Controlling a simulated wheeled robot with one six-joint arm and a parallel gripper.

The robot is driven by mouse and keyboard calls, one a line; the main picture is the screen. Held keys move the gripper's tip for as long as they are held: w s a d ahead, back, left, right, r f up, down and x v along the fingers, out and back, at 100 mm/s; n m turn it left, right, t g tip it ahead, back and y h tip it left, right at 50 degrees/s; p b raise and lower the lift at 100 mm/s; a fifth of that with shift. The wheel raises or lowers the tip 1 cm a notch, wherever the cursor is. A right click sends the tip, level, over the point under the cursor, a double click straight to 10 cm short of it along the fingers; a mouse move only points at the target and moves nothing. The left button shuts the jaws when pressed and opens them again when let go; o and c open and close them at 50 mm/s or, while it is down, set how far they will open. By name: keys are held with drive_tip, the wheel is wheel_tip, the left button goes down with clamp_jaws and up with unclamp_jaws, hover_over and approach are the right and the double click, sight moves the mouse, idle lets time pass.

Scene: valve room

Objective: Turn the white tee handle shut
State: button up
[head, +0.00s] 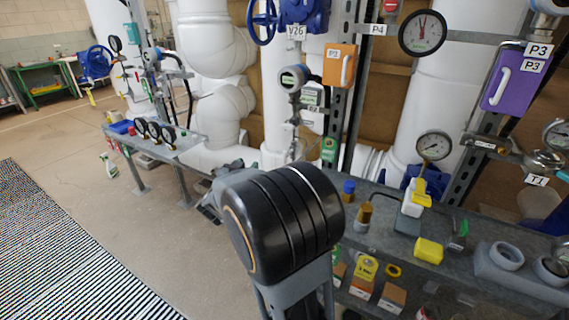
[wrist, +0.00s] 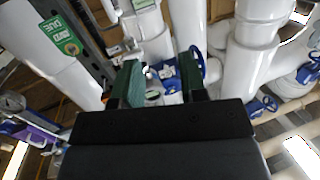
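I cannot make out a white tee handle with certainty in either view. In the head view, an orange box (head: 339,65) and a purple box (head: 513,80) each carry a white bar on the front. The orange box is fixed to a grey upright, and the purple one is at the far right. My gripper (wrist: 159,82) is open in the wrist view, its two dark green fingers apart, with no object clearly held between them. White pipes and a blue valve (wrist: 190,72) show beyond the fingers. In the head view my black arm link hides most of the gripper.
A grey bench (head: 462,262) at the right holds a yellow block (head: 428,251), bottles and grey fittings. Pressure gauges (head: 423,32) hang above it. A low shelf with small gauges (head: 153,130) stands at the left. The floor (head: 110,215) at the left is mostly clear.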

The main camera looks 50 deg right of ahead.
sight(284, 153)
drive_tip(key=d+g, duration=0.1)
drive_tip(key=d, duration=0.4)
drive_tip(key=d+f+m+g+h+b, duration=0.1)
drive_tip(key=d, duration=0.5)
drive_tip(key=d+f+m+g+h, duration=0.1)
drive_tip(key=d+g, duration=0.1)
drive_tip(key=d, duration=0.3)
drive_tip(key=shift+w+d, duration=0.1)
drive_tip(key=shift+d, duration=0.05)
drive_tip(key=shift+c, duration=0.3)
clamp_jaws()
